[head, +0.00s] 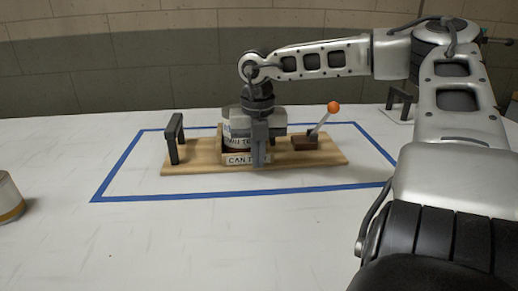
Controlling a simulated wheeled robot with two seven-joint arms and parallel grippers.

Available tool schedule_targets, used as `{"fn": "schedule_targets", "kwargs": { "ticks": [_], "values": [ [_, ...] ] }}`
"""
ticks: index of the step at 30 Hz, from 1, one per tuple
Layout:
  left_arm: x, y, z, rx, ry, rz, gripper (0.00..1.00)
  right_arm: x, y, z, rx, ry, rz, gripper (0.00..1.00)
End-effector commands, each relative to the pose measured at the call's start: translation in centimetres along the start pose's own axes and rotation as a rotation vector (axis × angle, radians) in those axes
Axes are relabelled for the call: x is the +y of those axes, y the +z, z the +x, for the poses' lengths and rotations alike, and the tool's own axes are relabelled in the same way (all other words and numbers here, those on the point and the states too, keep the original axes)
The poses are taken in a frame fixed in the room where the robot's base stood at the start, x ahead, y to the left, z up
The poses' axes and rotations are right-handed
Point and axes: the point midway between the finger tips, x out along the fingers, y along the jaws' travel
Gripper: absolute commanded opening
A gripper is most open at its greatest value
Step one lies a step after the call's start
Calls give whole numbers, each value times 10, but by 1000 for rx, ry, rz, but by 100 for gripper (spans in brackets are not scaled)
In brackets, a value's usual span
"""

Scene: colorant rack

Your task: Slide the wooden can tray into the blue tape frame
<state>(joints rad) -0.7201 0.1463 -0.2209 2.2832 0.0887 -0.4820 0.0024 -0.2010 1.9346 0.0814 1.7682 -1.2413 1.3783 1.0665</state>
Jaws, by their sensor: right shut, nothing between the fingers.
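The wooden can tray (205,160) lies flat on the white table, and its outline appears to be within the blue tape frame (240,192). It has a dark upright handle at its left end and a can (238,142) in a holder labelled "CAN T…", the rest of the label being hidden. A lever with an orange knob (334,107) stands on its right part. My right gripper (259,162) points down at the tray's middle, in front of the can. It is shut and empty; whether it touches the tray or holder cannot be told. My left gripper is out of view.
Another can (9,198) with a tan band stands at the left edge of the view. A dark handle-like piece (399,103) sits at the back right, partly behind my right arm. The table's front and left middle are clear.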

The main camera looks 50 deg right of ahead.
Motion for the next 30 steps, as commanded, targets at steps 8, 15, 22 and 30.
{"fn": "schedule_targets", "kwargs": {
  "ticks": [8, 15, 22, 30],
  "values": [
    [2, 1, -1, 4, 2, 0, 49, 10, -23, -35, -7, 0, -8, 0],
    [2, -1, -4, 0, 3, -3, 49, 10, -24, -82, -4, 0, -8, 0],
    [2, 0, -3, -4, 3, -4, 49, 10, -24, -99, -2, 0, -10, 0],
    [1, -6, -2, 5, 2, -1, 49, 10, -24, -102, -1, 0, -9, 0]
  ]
}}
